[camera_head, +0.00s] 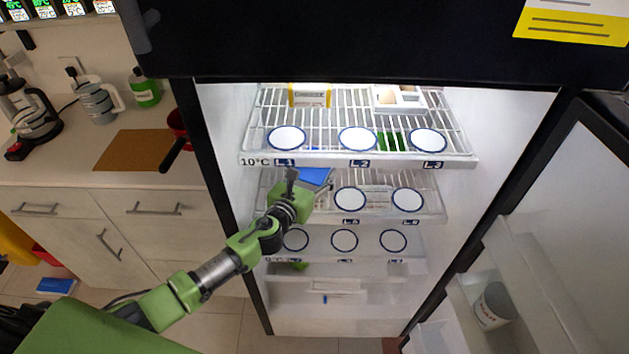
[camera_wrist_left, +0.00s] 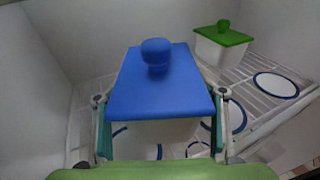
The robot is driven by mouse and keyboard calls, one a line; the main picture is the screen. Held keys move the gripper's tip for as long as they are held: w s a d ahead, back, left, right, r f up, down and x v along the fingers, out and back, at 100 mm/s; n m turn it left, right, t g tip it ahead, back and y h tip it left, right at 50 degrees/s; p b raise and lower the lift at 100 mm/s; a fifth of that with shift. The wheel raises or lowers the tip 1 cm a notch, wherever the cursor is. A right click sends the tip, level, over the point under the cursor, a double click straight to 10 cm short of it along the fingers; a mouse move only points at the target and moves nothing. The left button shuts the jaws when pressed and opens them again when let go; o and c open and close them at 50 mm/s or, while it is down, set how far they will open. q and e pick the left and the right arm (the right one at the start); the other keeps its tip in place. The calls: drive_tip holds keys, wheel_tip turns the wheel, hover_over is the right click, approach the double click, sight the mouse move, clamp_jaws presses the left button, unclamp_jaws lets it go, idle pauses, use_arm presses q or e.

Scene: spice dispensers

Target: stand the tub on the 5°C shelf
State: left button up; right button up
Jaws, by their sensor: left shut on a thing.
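My left gripper (camera_head: 309,188) reaches into the open fridge at the left of the middle shelf (camera_head: 380,217). It is shut on a white tub with a blue lid (camera_head: 316,175). In the left wrist view the tub (camera_wrist_left: 160,85) is upright between the two fingers, its round blue knob facing up. White discs with blue rims show around and below it on the wire shelf. I cannot tell whether its base touches the shelf. The top shelf (camera_head: 258,162) reads 10°C; I cannot read a 5°C label, and my arm covers the middle shelf's left front edge.
A green-lidded white tub (camera_wrist_left: 222,40) stands farther back on the right. On the top shelf are a yellow-and-white box (camera_head: 310,95) and an egg tray (camera_head: 400,98). Discs L.5 (camera_head: 350,200) and L.6 (camera_head: 407,199) are bare. The fridge door (camera_head: 565,215) stands open at right.

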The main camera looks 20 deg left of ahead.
use_arm(q)
wheel_tip(320, 180, down, 3)
drive_tip(key=shift+f+b, duration=0.1)
drive_tip(key=shift+b, duration=0.6)
drive_tip(key=shift+w+f, duration=0.15)
drive_tip(key=shift+w, duration=0.1)
drive_tip(key=shift+f, duration=0.1)
drive_tip(key=o, duration=1.9)
drive_tip(key=shift+s, duration=0.1)
drive_tip(key=shift+c, duration=0.2)
drive_tip(key=v, duration=1.2)
